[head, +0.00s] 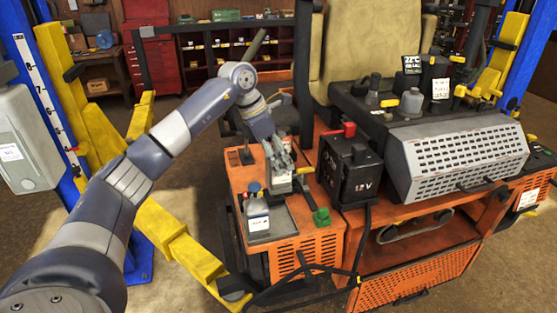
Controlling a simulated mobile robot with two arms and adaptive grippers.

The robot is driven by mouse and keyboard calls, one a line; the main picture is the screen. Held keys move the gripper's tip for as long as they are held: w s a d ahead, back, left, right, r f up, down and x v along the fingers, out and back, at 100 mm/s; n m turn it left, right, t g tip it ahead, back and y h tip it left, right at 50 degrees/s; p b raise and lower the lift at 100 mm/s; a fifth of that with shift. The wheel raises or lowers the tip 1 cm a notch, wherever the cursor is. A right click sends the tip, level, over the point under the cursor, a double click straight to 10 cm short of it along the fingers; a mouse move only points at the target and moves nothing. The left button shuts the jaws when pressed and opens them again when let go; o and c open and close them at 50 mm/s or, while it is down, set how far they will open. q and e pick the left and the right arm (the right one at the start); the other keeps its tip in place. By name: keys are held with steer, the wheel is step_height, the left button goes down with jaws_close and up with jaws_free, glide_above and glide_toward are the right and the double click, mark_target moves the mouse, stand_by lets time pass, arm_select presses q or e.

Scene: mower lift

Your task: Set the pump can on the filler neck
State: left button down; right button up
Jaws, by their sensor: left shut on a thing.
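My left gripper (277,152) reaches down over the orange deck of the machine. It is shut on a small pale grey can (280,184), likely the pump can. The fingers hide the can's upper part, and I cannot tell whether its base touches the deck. I cannot pick out the filler neck with certainty. A green piece (321,216) stands on the deck to the right and nearer. My right gripper is not in view.
A black 12 V box (349,172) stands close on the right, beside a grey perforated cover (460,157). A yellow lift arm (180,245) runs along the left.

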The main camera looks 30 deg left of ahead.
arm_select(q)
steer(key=shift+r, duration=2.6)
steer(key=shift+w+r, duration=0.1)
